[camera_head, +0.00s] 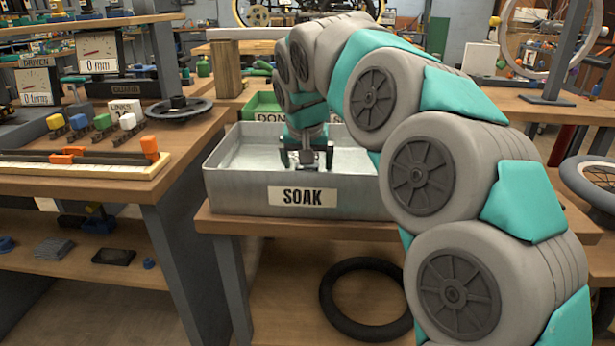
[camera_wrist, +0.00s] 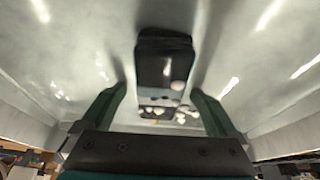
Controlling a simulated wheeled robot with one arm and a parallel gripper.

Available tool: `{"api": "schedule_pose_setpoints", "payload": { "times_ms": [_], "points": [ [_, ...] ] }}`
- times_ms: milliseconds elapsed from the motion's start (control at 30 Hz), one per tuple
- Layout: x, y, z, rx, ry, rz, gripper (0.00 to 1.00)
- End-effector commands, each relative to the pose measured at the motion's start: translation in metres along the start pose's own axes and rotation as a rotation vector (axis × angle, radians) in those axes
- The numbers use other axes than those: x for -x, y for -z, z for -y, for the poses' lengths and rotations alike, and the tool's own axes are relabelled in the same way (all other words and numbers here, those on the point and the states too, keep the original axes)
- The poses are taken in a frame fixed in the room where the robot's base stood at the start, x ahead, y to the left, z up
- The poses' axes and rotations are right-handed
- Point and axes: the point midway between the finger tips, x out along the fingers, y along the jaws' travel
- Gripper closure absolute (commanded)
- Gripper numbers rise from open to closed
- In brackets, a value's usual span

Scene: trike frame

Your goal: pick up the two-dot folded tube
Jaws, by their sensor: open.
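My gripper (camera_head: 306,160) reaches down into the grey metal tray marked SOAK (camera_head: 348,197). In the wrist view my gripper (camera_wrist: 159,92) is open, with one green-edged finger on each side. A dark, folded-looking piece (camera_wrist: 165,62), probably a folded tube, lies in the tray ahead of and between the fingers, with a gap on both sides. Pale round spots sit on and around its near end; I cannot tell whether any are marking dots or bubbles. In the head view the piece is hidden or cannot be told from the gripper.
The tray's walls surround my gripper. A green bin (camera_head: 262,104) stands behind the tray, partly hidden by my arm. A wooden post (camera_head: 227,68) rises at the back left. A workbench with gauges and a black wheel (camera_head: 180,108) is at left. A black tyre (camera_head: 365,325) lies below.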

Motion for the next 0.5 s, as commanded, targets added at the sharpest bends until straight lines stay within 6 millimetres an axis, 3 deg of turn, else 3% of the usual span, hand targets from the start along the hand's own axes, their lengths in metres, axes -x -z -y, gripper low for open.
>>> {"api": "schedule_pose_setpoints", "payload": {
  "times_ms": [67, 500],
  "points": [
    [-0.0014, -0.0005, -0.0001, 0.0, 0.0, 0.0, 0.06],
    [-0.0007, -0.0003, 0.0001, 0.0, 0.0, 0.0, 0.55]
  ]
}}
